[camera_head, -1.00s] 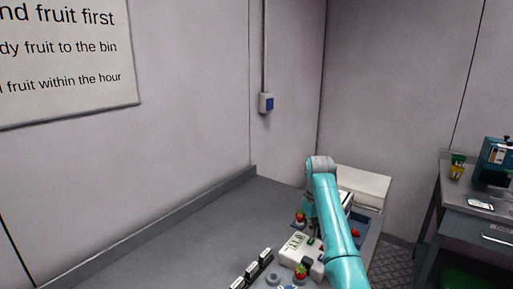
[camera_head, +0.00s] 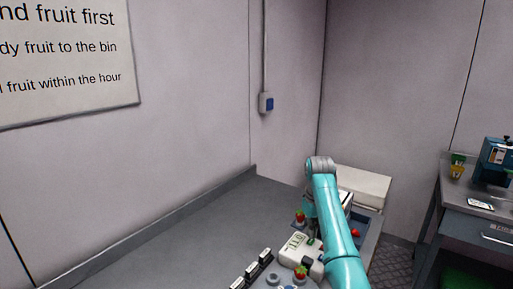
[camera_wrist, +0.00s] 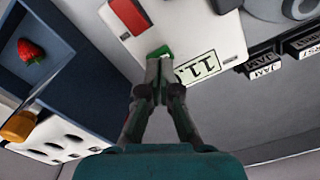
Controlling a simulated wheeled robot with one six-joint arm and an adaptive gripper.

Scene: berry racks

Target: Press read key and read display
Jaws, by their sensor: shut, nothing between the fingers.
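The white reader (camera_head: 291,248) sits on the grey counter, partly behind my arm. In the wrist view the white reader (camera_wrist: 213,38) has a green key (camera_wrist: 160,52), a red and black patch and a pale display (camera_wrist: 201,68). The display shows dark characters that look like "11", tilted in this view; my gripper hides part of it. My gripper (camera_wrist: 160,66) is shut and empty, its fingertips at the green key's edge. I cannot tell whether they press it.
Black label blocks (camera_wrist: 266,65) stand beside the reader; two read "JAM" and "FIRST". A blue tray (camera_wrist: 70,60) holds a strawberry (camera_wrist: 31,51). More strawberries (camera_head: 301,272) stand near the reader. The counter's left part (camera_head: 190,235) is clear, up to the wall.

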